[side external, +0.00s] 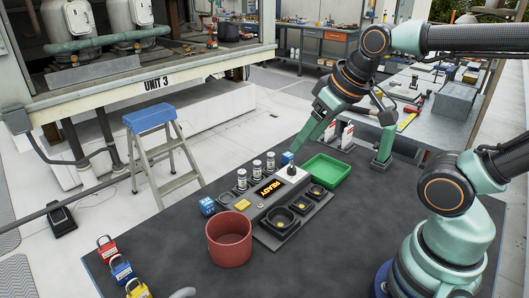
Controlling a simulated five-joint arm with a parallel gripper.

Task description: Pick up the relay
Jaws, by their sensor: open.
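Two small blue blocks look like relays: one (207,206) stands at the left end of the grey tester with the READY display (270,188), the other (287,158) at its far end. I cannot tell from their markings which is the relay. My gripper (341,153) hangs over the far part of the dark bench with its two teal fingers wide apart. Its left fingertip is close to the far blue block in the picture; whether they touch is unclear. Nothing is visibly held.
White canisters (256,168) stand in a row behind the tester. A green tray (326,170) is right of it, a red pot (229,242) in front. Padlocks (121,269) lie at the left edge. Red-and-white items (347,135) show between the fingers. The front bench is mostly clear.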

